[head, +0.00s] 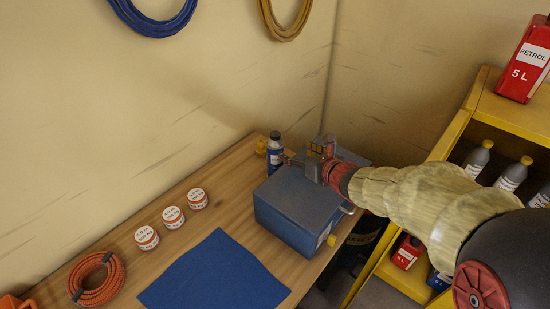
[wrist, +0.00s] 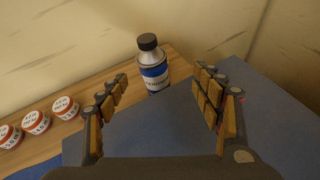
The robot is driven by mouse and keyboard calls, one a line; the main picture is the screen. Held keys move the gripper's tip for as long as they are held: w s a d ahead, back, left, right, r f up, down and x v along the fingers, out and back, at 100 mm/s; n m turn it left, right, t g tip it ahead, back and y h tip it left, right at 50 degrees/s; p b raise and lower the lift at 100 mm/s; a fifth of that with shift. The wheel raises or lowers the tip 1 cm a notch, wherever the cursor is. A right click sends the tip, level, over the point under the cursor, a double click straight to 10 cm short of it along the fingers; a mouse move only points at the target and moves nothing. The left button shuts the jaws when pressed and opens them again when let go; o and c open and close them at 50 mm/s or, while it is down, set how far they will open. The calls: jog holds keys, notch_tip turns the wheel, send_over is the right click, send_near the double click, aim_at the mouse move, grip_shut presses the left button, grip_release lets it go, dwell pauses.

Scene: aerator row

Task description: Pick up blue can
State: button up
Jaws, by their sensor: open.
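The blue can (head: 274,152) stands upright on the wooden bench, behind the left back corner of a blue box. It has a black cap and a white and blue label, and it also shows in the wrist view (wrist: 152,64). Its lower part is hidden by the box in the wrist view. My gripper (head: 290,158) is above the blue box, to the right of the can. In the wrist view my gripper (wrist: 162,80) is open and empty, with the can ahead between its two fingers and apart from them.
The blue box (head: 290,205) sits at the bench's right end. Several items lie left: three white-and-red tins (head: 172,217), a blue mat (head: 215,275) and an orange coil (head: 96,278). A yellow shelf (head: 450,135) with bottles and a red petrol can (head: 525,62) stands right. Walls close in behind.

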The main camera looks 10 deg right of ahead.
aim_at(280, 148)
jog(key=shift+w+a+f+n+y, duration=0.2)
jog(key=shift+a+f+n+y, duration=0.3)
jog(key=shift+n, duration=0.5)
jog(key=b+x, duration=0.1)
jog(key=x, duration=0.5)
jog(key=shift+a+f, duration=0.1)
jog(key=shift+b+x, duration=0.65)
jog(key=shift+x, duration=2.15)
grip_shut()
